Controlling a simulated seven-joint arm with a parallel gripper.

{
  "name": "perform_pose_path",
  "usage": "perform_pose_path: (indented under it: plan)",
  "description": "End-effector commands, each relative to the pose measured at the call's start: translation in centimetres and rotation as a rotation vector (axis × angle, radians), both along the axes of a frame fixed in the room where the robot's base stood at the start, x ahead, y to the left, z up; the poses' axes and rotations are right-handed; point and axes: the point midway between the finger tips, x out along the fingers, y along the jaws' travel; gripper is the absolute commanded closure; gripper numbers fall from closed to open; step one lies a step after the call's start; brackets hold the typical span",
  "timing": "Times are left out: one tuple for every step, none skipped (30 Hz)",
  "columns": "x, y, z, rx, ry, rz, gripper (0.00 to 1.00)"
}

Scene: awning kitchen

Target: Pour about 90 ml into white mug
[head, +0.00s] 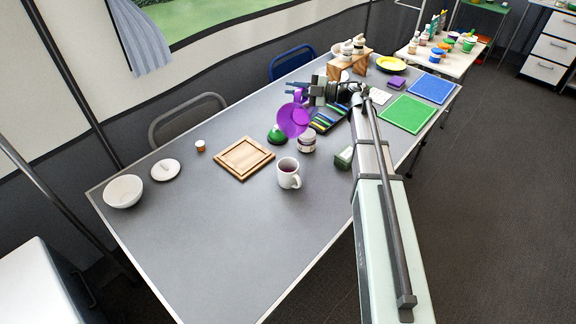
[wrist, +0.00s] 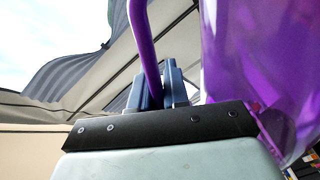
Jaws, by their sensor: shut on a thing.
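A purple jug (head: 293,119) is held tilted above the table, left of my gripper (head: 299,90). My gripper is shut on its handle; the purple handle (wrist: 143,45) shows between the fingers in the wrist view, with the jug's body (wrist: 262,65) on the right. The white mug (head: 288,173) stands upright on the grey table, with its handle toward the front right and dark reddish liquid inside. The jug is behind the mug and apart from it. No stream of liquid shows, and the jug's inside is hard to make out.
A white jar (head: 307,143) and a green-topped object (head: 277,136) stand behind the mug. The front left of the table (head: 215,235) is clear.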

Motion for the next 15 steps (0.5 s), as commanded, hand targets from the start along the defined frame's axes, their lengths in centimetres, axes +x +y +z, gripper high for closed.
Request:
perform_pose_path:
  plan:
    - [-0.5, 0.1, -0.2, -0.008, -0.028, 0.0, 1.0]
    - [-0.7, 0.2, -0.4, -0.015, -0.047, 0.0, 1.0]
    - [-1.0, 0.3, -0.6, -0.023, -0.071, -0.001, 1.0]
    - [-1.1, 0.3, -0.7, -0.028, -0.087, 0.0, 1.0]
    - [-1.2, 0.4, -0.8, -0.033, -0.102, -0.001, 1.0]
    - [-1.4, 0.4, -1.0, -0.039, -0.12, -0.001, 1.0]
    - [-1.5, 0.5, -1.1, -0.043, -0.131, -0.001, 1.0]
    - [-1.6, 0.5, -1.2, -0.048, -0.145, -0.001, 1.0]
    - [-1.9, 0.6, -1.2, -0.052, -0.159, -0.001, 1.0]
    - [-2.2, 0.7, -1.2, -0.056, -0.169, 0.0, 1.0]
    - [-2.4, 0.8, -1.2, -0.059, -0.179, 0.0, 1.0]
    - [-2.6, 0.8, -1.2, -0.062, -0.189, 0.0, 1.0]
    - [-2.7, 0.9, -1.2, -0.065, -0.198, 0.0, 1.0]
    - [-2.8, 0.9, -1.1, -0.068, -0.205, -0.001, 1.0]
    - [-3.0, 1.0, -1.1, -0.071, -0.214, 0.0, 1.0]
